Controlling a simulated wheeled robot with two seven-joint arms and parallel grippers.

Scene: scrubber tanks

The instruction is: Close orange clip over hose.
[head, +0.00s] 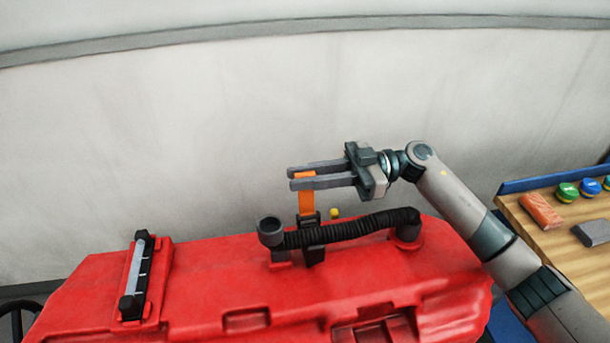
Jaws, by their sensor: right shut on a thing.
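The orange clip (306,202) stands upright above the black hose (345,229), behind it as seen in the head view. Its lower end meets a dark bracket around the hose's left part. My left gripper is not in view.
A black-and-clear gauge strip (135,275) is on the tank's left side. A small yellow knob (334,212) sits behind the hose. At the right, a wooden table (545,235) holds an orange-brown block (541,211), grey blocks and round-lidded containers. A pale wall is behind.

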